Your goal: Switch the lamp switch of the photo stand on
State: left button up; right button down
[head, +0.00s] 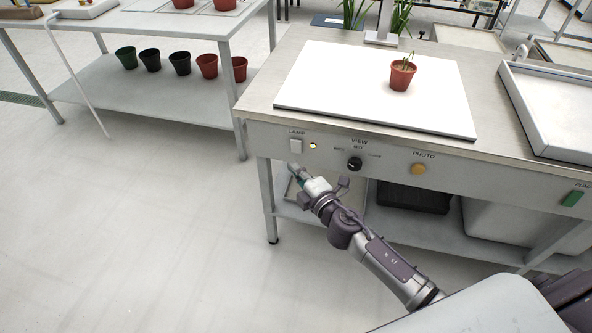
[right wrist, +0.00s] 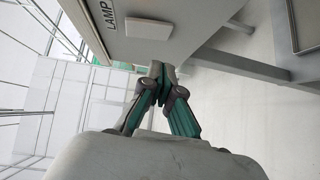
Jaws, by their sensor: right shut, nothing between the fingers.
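The photo stand's front panel (head: 383,172) carries a white rocker lamp switch (head: 295,146) under the word LAMP. My right gripper (head: 294,170) is shut and empty, just below the lamp switch in the head view. In the right wrist view the shut fingertips (right wrist: 160,68) lie close to the switch plate (right wrist: 149,29), with a gap that I cannot judge exactly. My left gripper is not in view.
The panel also has a black VIEW knob (head: 355,164), a yellow PHOTO button (head: 418,169) and a green switch (head: 572,199). A potted plant (head: 402,75) stands on the white board (head: 330,85). A lower shelf (head: 390,232) lies beneath. Open floor is at left.

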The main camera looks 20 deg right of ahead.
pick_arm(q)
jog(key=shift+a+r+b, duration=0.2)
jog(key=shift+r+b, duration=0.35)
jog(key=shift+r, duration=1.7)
pick_arm(e)
jog(key=f+v, duration=0.1)
jog(key=v, duration=0.9)
jog(key=shift+s+f, duration=0.15)
jog(key=shift+f, duration=0.2)
jog(key=shift+a, duration=0.15)
